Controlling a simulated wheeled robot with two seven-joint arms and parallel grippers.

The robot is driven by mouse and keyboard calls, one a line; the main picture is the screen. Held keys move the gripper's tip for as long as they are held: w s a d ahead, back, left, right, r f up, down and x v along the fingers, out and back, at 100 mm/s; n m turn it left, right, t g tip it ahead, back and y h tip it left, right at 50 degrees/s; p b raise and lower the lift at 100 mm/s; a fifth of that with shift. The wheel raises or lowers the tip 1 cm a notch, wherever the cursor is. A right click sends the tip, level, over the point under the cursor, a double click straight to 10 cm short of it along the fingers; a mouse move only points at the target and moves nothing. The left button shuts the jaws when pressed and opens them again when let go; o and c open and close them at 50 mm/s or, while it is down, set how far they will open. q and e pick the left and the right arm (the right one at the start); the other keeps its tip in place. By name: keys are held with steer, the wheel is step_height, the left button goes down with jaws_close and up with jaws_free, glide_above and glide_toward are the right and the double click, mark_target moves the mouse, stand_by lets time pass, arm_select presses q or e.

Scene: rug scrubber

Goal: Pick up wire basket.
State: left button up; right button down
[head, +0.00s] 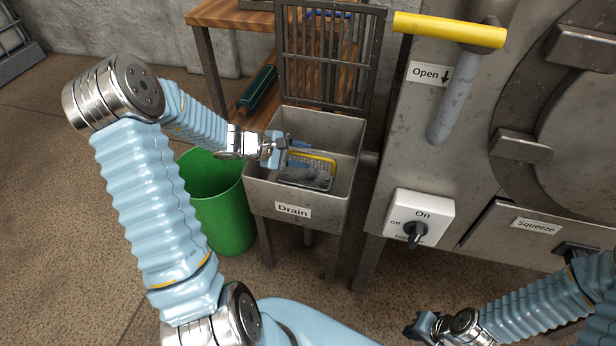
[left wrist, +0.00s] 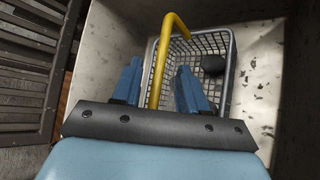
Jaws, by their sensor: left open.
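The wire basket (head: 318,182) sits inside the grey drain sink (head: 347,200), with its yellow handle (head: 318,158) toward the top. In the left wrist view the basket's mesh (left wrist: 203,42) and metal rim show, and the yellow handle (left wrist: 158,62) passes between my finger tips. A dark rounded lump (left wrist: 213,65) lies in the basket. My left gripper (head: 297,153) reaches into the sink from the left and is open. Its fingers (left wrist: 160,82) stand on either side of the handle, apart from each other; contact cannot be told. My right gripper (head: 424,325) is low at the right, away from the basket.
A metal grate (head: 328,55) stands upright behind the sink. A green bin (head: 220,205) is left of it. A wooden shelf (head: 225,14) with a green tool (head: 258,90) is behind. A large machine (head: 400,150) with a yellow-handled lever (head: 450,30) and switch (head: 418,222) stands right.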

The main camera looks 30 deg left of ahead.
arm_select(q)
jaws_close()
steer(key=shift+d, duration=0.1)
stand_by(0.5)
